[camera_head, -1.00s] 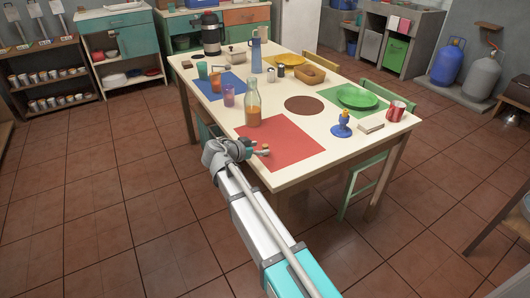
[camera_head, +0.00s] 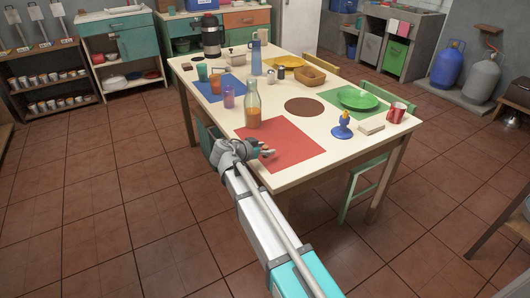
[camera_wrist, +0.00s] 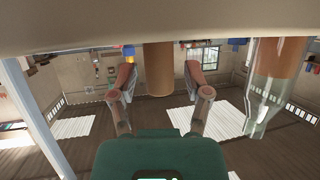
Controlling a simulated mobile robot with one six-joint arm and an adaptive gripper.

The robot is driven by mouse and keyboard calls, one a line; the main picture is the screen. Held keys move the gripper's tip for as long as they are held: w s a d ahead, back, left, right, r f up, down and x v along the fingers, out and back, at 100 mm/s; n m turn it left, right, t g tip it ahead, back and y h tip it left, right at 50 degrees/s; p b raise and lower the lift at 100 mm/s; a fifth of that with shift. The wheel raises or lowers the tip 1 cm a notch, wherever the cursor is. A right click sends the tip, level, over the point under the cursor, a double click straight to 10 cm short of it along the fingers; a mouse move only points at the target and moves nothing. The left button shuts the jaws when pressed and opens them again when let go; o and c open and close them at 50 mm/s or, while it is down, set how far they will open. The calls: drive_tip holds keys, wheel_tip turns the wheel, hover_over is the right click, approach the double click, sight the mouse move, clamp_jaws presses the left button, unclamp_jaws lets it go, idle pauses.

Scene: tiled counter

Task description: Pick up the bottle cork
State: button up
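The bottle cork (camera_wrist: 158,68) is a plain brown cylinder in the middle of the wrist view, which looks upside down, with the pale tabletop along the top edge. The cork stands upright on the table. My gripper (camera_wrist: 160,82) is open, with one finger on each side of the cork and a visible gap on both sides. I cannot tell whether the fingertips reach around it or stop short. In the head view my gripper (camera_head: 267,150) is low over the red mat (camera_head: 290,146), near the table's front edge; I cannot make out the cork there.
A glass bottle (camera_head: 253,106) with orange contents stands just behind my gripper; it also shows at the right of the wrist view (camera_wrist: 268,88). A purple cup (camera_head: 228,96) is further left. The mat's right part is clear.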

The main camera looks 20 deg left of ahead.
drive_tip(key=c, duration=0.6)
drive_tip(key=shift+r, duration=0.15)
wheel_tip(320, 180, up, 3)
drive_tip(key=p, duration=0.3)
drive_tip(key=shift+f, duration=0.2)
drive_tip(key=s+r+p, duration=0.3)
drive_tip(key=s, duration=0.1)
drive_tip(key=s+d+r+p, duration=0.1)
drive_tip(key=s+r+p, duration=0.2)
drive_tip(key=s, duration=0.2)
drive_tip(key=s+r+p, duration=0.4)
drive_tip(key=s, duration=0.1)
drive_tip(key=shift+d, duration=0.25)
